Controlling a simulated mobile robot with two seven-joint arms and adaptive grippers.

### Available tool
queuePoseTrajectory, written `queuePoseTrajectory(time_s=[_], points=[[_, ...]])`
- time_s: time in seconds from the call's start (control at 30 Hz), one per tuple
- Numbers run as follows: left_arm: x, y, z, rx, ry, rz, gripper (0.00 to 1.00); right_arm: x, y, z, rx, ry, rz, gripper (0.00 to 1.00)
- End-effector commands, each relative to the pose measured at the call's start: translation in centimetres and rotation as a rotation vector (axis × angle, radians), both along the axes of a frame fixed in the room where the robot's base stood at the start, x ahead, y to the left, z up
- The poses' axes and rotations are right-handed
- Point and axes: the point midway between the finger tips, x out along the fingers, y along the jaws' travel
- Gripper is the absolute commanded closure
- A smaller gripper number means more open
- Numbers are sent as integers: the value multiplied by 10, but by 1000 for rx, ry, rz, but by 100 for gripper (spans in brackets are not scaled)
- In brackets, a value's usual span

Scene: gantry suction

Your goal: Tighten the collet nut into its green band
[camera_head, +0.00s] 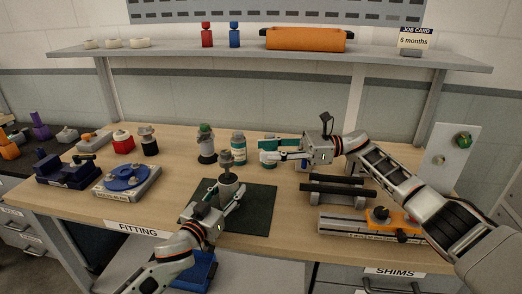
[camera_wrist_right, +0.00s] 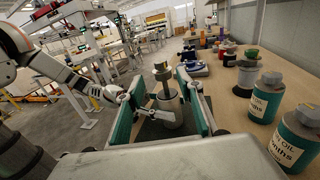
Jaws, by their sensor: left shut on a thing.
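A pale grey cylinder (camera_head: 228,188) stands upright on the dark green mat, with a dark metal collet nut (camera_head: 226,160) at its top. It also shows in the right wrist view, the cylinder body (camera_wrist_right: 167,115) below the nut (camera_wrist_right: 162,78). My left gripper (camera_head: 229,195) is shut on the cylinder's body, below the nut. My right gripper (camera_head: 268,150) is open, to the right of the nut and apart from it. Its teal pads frame the cylinder and nut in the right wrist view. I cannot make out a green band on the nut.
A teal oil bottle (camera_head: 238,146) and a dark green-capped bottle (camera_head: 206,147) stand behind the mat (camera_head: 258,212). A blue round fixture (camera_head: 126,178) lies to the left. Black rails (camera_head: 337,190) and an orange-fitted block (camera_head: 380,220) lie to the right. A shelf (camera_head: 200,58) spans the back.

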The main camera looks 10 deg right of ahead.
Motion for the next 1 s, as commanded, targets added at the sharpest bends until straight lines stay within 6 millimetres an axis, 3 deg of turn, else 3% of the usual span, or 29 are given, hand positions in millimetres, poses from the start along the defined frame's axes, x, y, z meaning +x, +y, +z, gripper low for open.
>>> queuePoseTrajectory(time_s=[0.27, 0.47, 0.8, 1.0], points=[[0, -1, 0, -2, 0, -2, 100, 0, 0, 1, 1, 3, 0, 63], [0, -1, 0, -2, 0, -2, 100, -1, 4, 18, 23, 99, -2, 63], [0, -1, 0, -1, 0, -1, 100, -12, 24, 71, 134, 617, 7, 63], [0, -1, 0, -1, 0, -1, 100, -20, 33, 87, 206, 1007, 21, 63]])
